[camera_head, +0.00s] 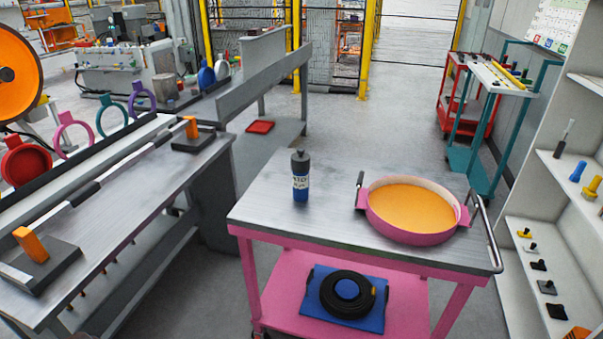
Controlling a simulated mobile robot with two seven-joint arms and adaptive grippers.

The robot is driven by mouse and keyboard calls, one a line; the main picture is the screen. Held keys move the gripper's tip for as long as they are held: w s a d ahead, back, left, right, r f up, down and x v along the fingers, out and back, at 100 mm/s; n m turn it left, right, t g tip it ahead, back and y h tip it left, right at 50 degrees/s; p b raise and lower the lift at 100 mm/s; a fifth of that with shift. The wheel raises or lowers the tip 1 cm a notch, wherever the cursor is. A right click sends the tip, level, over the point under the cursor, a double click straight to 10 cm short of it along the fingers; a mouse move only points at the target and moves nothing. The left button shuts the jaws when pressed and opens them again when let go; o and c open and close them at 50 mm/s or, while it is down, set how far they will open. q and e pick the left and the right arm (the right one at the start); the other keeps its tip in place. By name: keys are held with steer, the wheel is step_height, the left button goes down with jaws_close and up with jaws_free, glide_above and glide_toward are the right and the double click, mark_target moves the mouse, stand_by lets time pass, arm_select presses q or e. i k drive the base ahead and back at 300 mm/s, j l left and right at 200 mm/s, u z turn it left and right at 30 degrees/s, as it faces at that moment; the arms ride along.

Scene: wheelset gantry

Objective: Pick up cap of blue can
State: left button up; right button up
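A blue can (300,183) stands upright on the metal top of the pink cart (268,215), left of the middle of that top. Its label is pale with dark lettering. A dark grey cap (299,154) sits on top of the can. Neither of my grippers shows in the head view.
The cart has a metal handle (487,235) at right. A grey workbench (120,215) stands at left, shelves (560,245) at right.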

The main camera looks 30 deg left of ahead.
mark_target(300, 160)
steer(key=i+u, duration=0.1)
steer(key=u, duration=0.35)
steer(key=i+j+u, duration=0.1)
steer(key=u, duration=0.35)
steer(key=i+u, duration=0.15)
steer(key=u, duration=0.3)
